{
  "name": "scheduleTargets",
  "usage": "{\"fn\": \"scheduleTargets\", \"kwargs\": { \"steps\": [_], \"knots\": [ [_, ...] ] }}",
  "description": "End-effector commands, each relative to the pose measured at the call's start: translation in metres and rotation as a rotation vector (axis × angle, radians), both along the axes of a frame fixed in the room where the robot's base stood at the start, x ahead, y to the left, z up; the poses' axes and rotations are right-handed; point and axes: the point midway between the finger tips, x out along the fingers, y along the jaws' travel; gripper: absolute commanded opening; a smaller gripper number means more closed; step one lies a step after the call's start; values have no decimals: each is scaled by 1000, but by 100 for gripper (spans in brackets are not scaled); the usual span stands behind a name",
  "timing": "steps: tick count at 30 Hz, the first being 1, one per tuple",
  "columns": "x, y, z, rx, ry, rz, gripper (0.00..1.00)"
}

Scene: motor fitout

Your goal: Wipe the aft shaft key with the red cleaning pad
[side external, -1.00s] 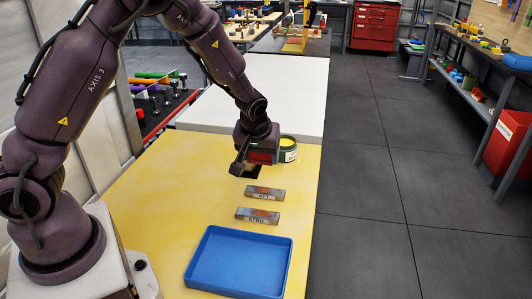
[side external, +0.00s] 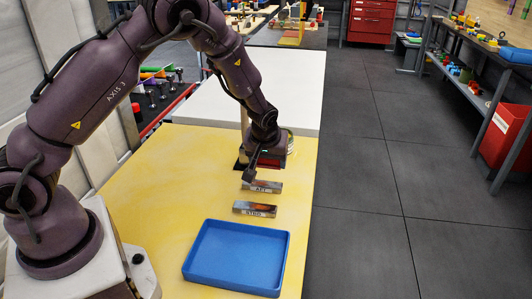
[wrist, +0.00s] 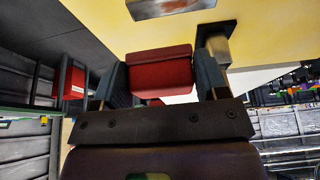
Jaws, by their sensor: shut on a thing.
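The aft key (side external: 264,187), a grey bar lettered AFT with a rusty-brown patch on top, lies on the yellow table. My gripper (side external: 262,171) is just above and behind its far edge; whether anything touches the key cannot be told. My gripper is shut on the red pad (wrist: 160,72), which sits between the two fingers in the wrist view. In the side view only a strip of red shows under the gripper. Part of a grey bar with a brownish mark (wrist: 165,8) shows at the top of the wrist view.
A similar bar lettered STBD (side external: 254,209) lies nearer the front. An empty blue tray (side external: 188,270) stands in front of it. The left of the yellow table (side external: 160,190) is clear.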

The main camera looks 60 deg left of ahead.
Motion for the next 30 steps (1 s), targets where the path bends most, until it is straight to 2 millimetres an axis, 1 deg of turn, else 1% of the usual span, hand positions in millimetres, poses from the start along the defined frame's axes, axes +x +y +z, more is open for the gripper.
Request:
{"fn": "scheduleTargets", "kwargs": {
  "steps": [1, 17, 21, 30],
  "knots": [
    [-1, 0, -5, 0, 3, 1, 48],
    [-1, 0, -53, 0, 3, 1, 48],
    [-2, 2, -69, -1, 2, 3, 48],
    [-22, 22, -69, -2, 1, 4, 48]
  ]
}}
